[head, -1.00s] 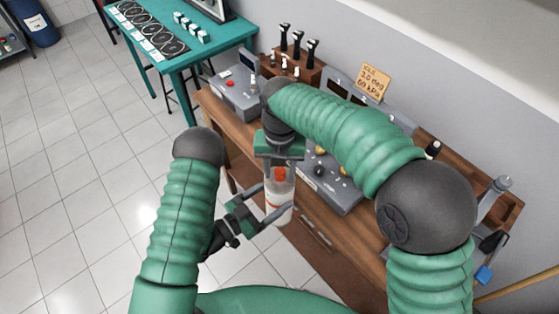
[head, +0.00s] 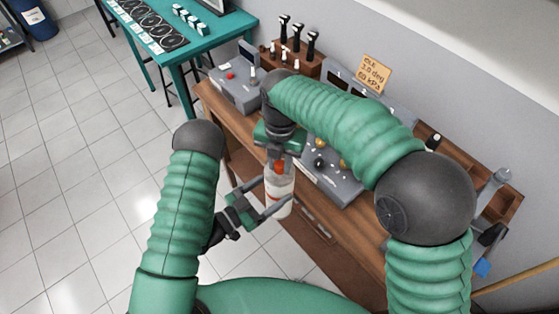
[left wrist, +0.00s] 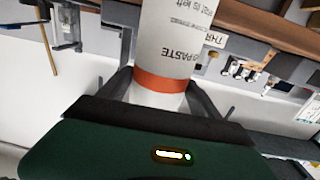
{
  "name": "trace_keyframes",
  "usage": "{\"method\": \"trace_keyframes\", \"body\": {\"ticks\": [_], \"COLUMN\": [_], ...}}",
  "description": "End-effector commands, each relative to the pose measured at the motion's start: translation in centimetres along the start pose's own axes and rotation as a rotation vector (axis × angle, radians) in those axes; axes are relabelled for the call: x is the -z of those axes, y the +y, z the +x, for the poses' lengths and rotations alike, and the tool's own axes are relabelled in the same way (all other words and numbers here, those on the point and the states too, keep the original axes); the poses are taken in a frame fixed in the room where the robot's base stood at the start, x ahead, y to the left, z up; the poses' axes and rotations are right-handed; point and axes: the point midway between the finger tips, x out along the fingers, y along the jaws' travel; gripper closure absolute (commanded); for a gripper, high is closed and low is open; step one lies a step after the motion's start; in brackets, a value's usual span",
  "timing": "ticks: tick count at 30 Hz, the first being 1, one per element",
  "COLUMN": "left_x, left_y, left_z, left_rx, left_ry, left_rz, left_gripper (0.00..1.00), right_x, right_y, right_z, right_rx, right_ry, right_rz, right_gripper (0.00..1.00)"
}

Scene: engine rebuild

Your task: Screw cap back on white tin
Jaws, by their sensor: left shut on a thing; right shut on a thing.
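The white tin (head: 280,193), a bottle-shaped container with a red band low down, is upright in the head view. My left gripper (head: 274,199) is shut around its side and holds it in the air in front of the bench. In the left wrist view the tin (left wrist: 178,45) shows printed text and an orange-red band between the two fingers (left wrist: 160,90). The red cap (head: 280,167) is at the tin's top. My right gripper (head: 280,160) points down from above and is shut on the cap. I cannot tell how far the cap is threaded on.
A wooden bench (head: 243,160) stands behind the tin, with a grey control panel (head: 337,183), a grey box (head: 236,92) and a rack of black-handled tools (head: 299,50). A teal table (head: 205,50) is at upper left.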

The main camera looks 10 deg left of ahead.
Motion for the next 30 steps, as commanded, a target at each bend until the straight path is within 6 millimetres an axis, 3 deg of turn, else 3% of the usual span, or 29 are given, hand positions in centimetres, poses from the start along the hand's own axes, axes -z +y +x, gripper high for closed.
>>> {"method": "trace_keyframes", "body": {"ticks": [6, 9, 13, 20, 21, 26, 30], "left_x": [0.11, 0.11, 0.11, 0.11, 0.11, 0.11, 0.11], "left_y": [0.09, 0.11, 0.14, 0.21, 0.22, 0.18, 0.11], "left_z": [0.07, 0.07, 0.09, 0.11, 0.12, 0.09, 0.07], "left_rx": [-0.003, -0.003, -0.004, -0.006, -0.007, -0.005, -0.003], "left_ry": [0.003, 0.003, 0.003, 0.003, 0.003, 0.004, 0.003], "left_rz": [0.001, 0.001, 0.001, 0.001, 0.001, 0.000, 0.000], "left_gripper": [1.00, 1.00, 1.00, 1.00, 1.00, 1.00, 1.00], "right_x": [0.14, 0.17, 0.14, 0.15, 0.16, 0.13, 0.10], "right_y": [0.24, 0.30, 0.31, 0.39, 0.41, 0.34, 0.24], "right_z": [-0.03, -0.02, -0.03, -0.05, -0.05, -0.04, -0.01], "right_rx": [-0.004, -0.005, -0.006, -0.008, -0.008, -0.007, -0.004], "right_ry": [0.001, 0.002, 0.002, 0.002, 0.002, 0.001, 0.001], "right_rz": [0.584, 0.775, 0.883, 0.889, 0.888, 0.888, 0.888], "right_gripper": [1.00, 1.00, 1.00, 1.00, 0.74, 0.53, 0.53]}}
